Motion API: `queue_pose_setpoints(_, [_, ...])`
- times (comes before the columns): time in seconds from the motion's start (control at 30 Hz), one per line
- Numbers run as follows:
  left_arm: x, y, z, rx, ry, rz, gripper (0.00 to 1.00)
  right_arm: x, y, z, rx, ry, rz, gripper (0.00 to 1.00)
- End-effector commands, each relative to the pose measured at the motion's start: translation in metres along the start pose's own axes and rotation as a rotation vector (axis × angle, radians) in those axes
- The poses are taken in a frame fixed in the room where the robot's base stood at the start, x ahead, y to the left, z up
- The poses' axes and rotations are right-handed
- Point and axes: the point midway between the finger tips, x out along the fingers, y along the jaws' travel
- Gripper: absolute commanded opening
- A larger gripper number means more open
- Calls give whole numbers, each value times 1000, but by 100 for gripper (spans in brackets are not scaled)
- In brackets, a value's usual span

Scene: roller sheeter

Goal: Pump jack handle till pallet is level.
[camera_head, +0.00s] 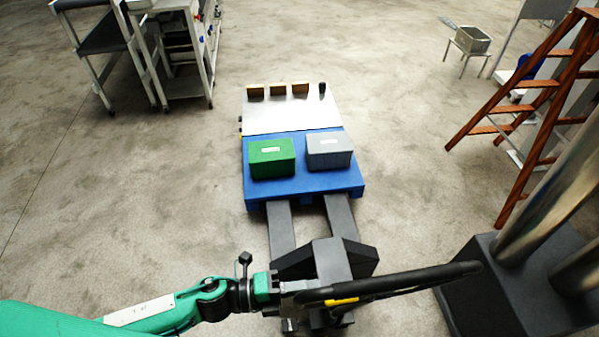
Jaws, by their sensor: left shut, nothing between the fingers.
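A dark grey pallet jack (328,259) stands at the lower middle, its two forks (282,226) running under a blue pallet (255,198). The pallet carries a green box (272,158) and a grey box (329,150) side by side. The jack's long black handle (425,280) reaches to the right, with a yellow part near its left end. My left gripper (297,289) is shut and empty beside the jack's body, at the left end of the handle. Whether it touches the handle I cannot tell. Any slight tilt of the pallet is hard to judge from above. My right gripper is out of view.
A white panel (290,116) with several small blocks lies behind the boxes. A wooden ladder (520,130) stands at right, above a dark base (480,290) with metal cylinders. A white-framed machine (180,50) stands at upper left. The floor left of the pallet is clear.

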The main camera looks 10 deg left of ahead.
Motion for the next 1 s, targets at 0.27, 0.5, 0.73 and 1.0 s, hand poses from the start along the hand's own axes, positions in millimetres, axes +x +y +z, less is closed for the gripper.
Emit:
queue_pose_setpoints(0.27, [0,4,-15,-5,2,0,0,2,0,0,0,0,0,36])
queue_pose_setpoints(0.5, [0,12,-53,-5,2,0,0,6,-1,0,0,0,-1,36])
queue_pose_setpoints(0.73, [0,12,-58,0,1,-1,0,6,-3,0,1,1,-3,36])
queue_pose_setpoints(1.0, [0,19,-74,-6,2,0,0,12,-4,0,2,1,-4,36])
